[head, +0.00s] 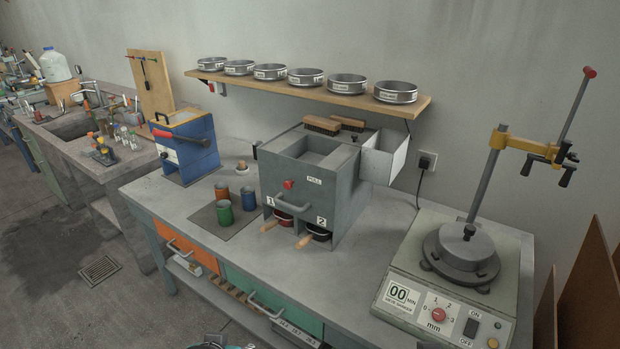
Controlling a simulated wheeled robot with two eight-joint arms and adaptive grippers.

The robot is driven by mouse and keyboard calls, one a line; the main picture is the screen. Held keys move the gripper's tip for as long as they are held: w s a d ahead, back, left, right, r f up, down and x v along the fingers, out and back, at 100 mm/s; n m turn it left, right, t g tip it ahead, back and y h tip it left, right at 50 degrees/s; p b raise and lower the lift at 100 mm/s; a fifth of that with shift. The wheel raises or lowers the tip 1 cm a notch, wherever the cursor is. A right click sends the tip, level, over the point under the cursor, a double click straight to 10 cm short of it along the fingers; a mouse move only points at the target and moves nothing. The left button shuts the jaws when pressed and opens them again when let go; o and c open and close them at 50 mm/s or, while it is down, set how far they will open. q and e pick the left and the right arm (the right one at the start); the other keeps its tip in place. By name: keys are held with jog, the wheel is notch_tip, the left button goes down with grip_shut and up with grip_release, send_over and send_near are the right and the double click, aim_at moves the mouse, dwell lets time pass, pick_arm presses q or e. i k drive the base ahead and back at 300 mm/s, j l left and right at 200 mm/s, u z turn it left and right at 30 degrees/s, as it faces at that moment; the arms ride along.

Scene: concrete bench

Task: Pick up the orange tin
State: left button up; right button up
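The orange tin (221,190) stands upright on a dark mat (205,217) on the concrete bench. It is the back-left one of three small tins. The green tin (224,213) stands in front of it and covers part of its lower side. The blue tin (249,198) stands to its right, apart from it. Neither of my grippers can be made out in the head view; only small dark parts show at the bottom edge, too cut off to identify.
A grey splitter box (310,185) with two handled pans stands right of the tins. A blue machine (187,146) stands behind left. A sieve shaker (455,275) fills the right end. A shelf (290,88) with several sieves hangs above. The bench front-left of the mat is clear.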

aim_at(223, 195)
jog(key=i+j+z, duration=0.1)
jog(key=j, duration=0.3)
jog(key=i+j, duration=0.1)
jog(key=j, duration=0.3)
jog(key=i+j+z, duration=0.15)
jog(key=j, duration=0.7)
jog(key=i+z, duration=0.05)
